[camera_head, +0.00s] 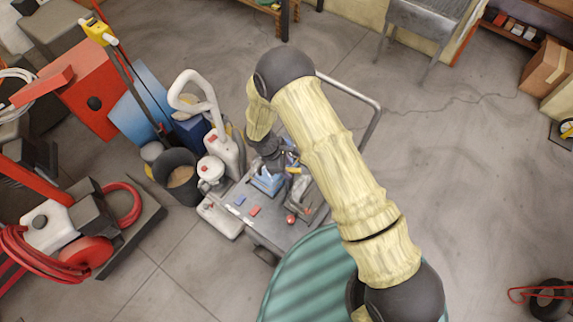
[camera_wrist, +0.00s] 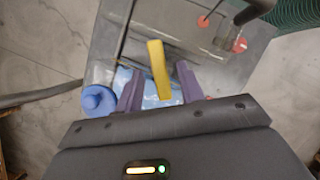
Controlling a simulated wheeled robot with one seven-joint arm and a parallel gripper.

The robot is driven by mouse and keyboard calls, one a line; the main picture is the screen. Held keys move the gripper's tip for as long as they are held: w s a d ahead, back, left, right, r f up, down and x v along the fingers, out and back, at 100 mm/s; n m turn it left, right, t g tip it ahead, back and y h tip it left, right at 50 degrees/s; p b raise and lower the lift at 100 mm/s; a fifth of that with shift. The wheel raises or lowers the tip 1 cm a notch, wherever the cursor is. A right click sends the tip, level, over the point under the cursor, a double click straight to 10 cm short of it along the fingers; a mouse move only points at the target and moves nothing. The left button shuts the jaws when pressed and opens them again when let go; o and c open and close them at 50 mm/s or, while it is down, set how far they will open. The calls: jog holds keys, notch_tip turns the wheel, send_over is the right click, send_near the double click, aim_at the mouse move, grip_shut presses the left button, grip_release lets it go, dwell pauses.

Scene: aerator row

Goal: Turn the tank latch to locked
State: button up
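A yellow bar (camera_wrist: 158,68), which looks like the latch handle, stands out above a light blue piece (camera_wrist: 150,88) in the wrist view. My gripper (camera_wrist: 160,70) is open, with one finger on each side of the bar and a visible gap to each. I cannot tell whether the latch is at locked. In the head view my gripper (camera_head: 277,158) is over the grey cart, close above a blue tank-like thing (camera_head: 268,182); my arm and wrist hide much of it. A round blue knob (camera_wrist: 97,100) is left of the fingers.
The grey cart (camera_head: 278,232) also carries small red (camera_head: 255,211) and blue (camera_head: 239,200) pieces. A white jug with a looped hose (camera_head: 222,150) and a dark bucket (camera_head: 180,178) stand at its left. Open floor (camera_head: 450,200) lies right.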

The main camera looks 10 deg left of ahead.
jog(key=shift+c, duration=0.5)
grip_shut()
jog(key=shift+f+m+b, duration=0.1)
jog(key=shift+m+b, duration=0.3)
jog(key=shift+b, duration=0.1)
jog(key=m+b, duration=0.1)
jog(key=m+g+b, duration=0.1)
jog(key=shift+w+m, duration=0.2)
jog(key=shift+m, duration=0.1)
jog(key=shift+w+m+g+y+b, duration=0.1)
jog(key=shift+m+g+y+b, duration=0.2)
jog(key=shift+m+g+b, duration=0.75)
jog(key=shift+m+t, duration=0.25)
jog(key=shift+m, duration=0.5)
jog(key=shift+o, duration=0.5)
grip_release()
